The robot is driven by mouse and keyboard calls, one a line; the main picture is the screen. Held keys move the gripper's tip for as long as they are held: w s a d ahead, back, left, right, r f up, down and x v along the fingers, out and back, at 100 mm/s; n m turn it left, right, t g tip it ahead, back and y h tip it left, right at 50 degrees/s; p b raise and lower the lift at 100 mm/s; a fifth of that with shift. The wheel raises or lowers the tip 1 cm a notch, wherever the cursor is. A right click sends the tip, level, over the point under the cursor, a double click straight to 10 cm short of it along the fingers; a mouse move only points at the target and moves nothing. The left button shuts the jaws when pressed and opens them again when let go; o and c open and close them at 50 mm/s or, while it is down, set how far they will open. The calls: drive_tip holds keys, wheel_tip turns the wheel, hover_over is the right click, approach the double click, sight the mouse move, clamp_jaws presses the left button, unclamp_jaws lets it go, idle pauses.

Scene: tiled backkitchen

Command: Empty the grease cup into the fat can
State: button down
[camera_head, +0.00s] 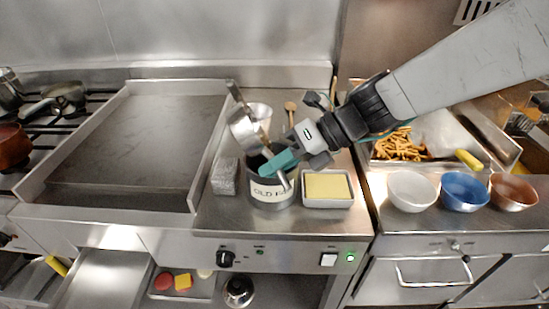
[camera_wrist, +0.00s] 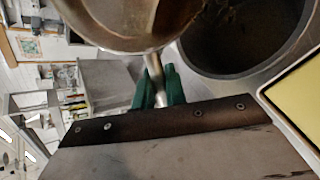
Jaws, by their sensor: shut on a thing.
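In that view the cup (camera_wrist: 100,25) shows a bright inner wall with brown grease inside. The fat can (camera_head: 271,195) is a round metal can with a pale label reading "OLD F…", partly hidden by my gripper. Its dark inside (camera_wrist: 235,45) shows beside the cup in the wrist view. I cannot tell whether grease is falling.
A grey block (camera_head: 225,177) stands just left of the can, and a metal tray with a yellow slab (camera_head: 327,187) just right. White (camera_head: 411,191), blue (camera_head: 465,191) and copper (camera_head: 513,191) bowls stand further right. The flat griddle (camera_head: 130,145) at left is clear.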

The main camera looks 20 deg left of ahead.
drive_tip(key=shift+g+y, duration=0.3)
drive_tip(key=shift+y, duration=0.3)
drive_tip(key=shift+w+d+g+y+p, duration=0.2)
drive_tip(key=shift+g+y+p, duration=0.3)
drive_tip(key=shift+y, duration=0.5)
drive_tip(key=shift+r, duration=0.1)
drive_tip(key=shift+y, duration=0.4)
